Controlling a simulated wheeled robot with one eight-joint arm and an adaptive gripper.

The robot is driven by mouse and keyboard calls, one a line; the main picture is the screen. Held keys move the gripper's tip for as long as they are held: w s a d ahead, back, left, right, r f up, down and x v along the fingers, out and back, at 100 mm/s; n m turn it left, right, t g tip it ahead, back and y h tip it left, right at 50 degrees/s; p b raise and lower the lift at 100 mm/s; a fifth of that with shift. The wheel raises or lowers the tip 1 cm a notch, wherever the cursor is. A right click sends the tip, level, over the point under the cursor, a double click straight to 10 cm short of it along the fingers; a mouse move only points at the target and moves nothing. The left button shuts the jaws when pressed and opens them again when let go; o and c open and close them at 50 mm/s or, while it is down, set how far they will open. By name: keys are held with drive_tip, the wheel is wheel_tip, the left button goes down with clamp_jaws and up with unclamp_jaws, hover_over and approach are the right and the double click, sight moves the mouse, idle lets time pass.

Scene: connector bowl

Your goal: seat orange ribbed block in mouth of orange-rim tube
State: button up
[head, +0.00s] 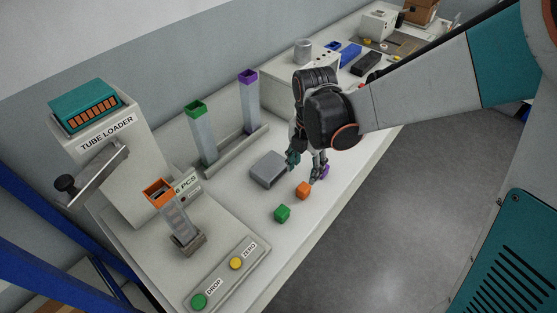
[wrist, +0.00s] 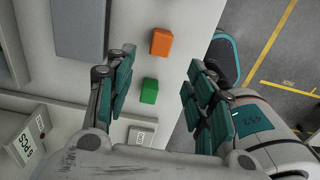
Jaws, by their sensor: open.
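The orange ribbed block (head: 303,190) lies on the white bench near its front edge. It also shows in the wrist view (wrist: 161,41), where its ribs are too small to make out. The orange-rim tube (head: 159,191) stands upright at the tube loader on the left, its mouth facing up. My gripper (head: 306,166) is open and empty, above the bench and behind the orange block in the head view. In the wrist view my gripper (wrist: 162,88) has its fingers wide apart, with the orange block beyond them. The tube's mouth is not visible in the wrist view.
A green block (head: 282,213) lies beside the orange one; a purple block (head: 325,169) is partly behind a finger. A grey box (head: 267,168) is left of my gripper. Green-rim (head: 201,135) and purple-rim (head: 249,102) tubes stand in a rack. The button panel (head: 220,281) is in front.

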sight(304, 187)
wheel_tip(304, 187, down, 6)
drive_tip(key=shift+r+b, duration=0.15)
drive_tip(key=shift+b, duration=0.55)
drive_tip(key=f, duration=0.1)
drive_tip(key=f+b, duration=0.1)
drive_tip(key=f, duration=0.1)
drive_tip(key=f+b, duration=0.1)
drive_tip(key=f, duration=0.1)
drive_tip(key=shift+w+d+f, duration=0.1)
drive_tip(key=shift+w+d, duration=0.1)
drive_tip(key=shift+w, duration=0.05)
drive_tip(key=c, duration=1.1)
